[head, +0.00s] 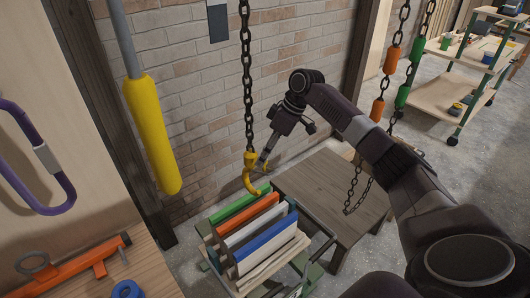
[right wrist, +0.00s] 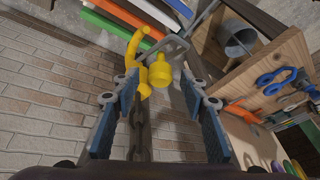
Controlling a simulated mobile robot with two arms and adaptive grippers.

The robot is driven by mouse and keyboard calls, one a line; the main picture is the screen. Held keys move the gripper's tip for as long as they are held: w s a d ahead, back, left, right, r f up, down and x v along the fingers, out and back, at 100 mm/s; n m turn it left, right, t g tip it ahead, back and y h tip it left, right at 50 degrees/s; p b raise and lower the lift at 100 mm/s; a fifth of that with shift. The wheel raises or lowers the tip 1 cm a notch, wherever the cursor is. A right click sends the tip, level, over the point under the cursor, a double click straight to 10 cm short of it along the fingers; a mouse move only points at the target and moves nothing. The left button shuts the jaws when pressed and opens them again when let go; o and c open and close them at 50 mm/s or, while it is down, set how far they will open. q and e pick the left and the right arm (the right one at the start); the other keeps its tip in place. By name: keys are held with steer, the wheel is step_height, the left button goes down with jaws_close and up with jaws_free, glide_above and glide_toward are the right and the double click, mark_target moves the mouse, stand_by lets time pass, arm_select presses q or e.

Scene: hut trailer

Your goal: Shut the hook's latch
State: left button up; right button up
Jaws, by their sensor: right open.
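A yellow hook (head: 250,178) hangs from a dark chain (head: 247,75) in front of the brick wall. My right gripper (head: 263,158) is at the hook's upper part, coming from the right. In the right wrist view the gripper (right wrist: 160,82) is open, with its blue-grey fingers apart. The hook (right wrist: 133,47) and its yellow top part lie ahead of and between the fingertips; I cannot tell whether a finger touches them. A grey piece (right wrist: 176,47) beside the hook looks like the latch, standing away from the hook, but its exact position is unclear. My left gripper is out of view.
A rack of coloured boards (head: 255,232) stands just below the hook. A low wooden table (head: 330,190) is to its right. A yellow-sleeved pole (head: 153,135) hangs at the left. More chains (head: 390,60) hang at the right, behind my right arm.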

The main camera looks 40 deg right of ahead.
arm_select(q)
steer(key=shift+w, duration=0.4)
arm_select(e)
steer(key=shift+f, duration=0.1)
jaws_close()
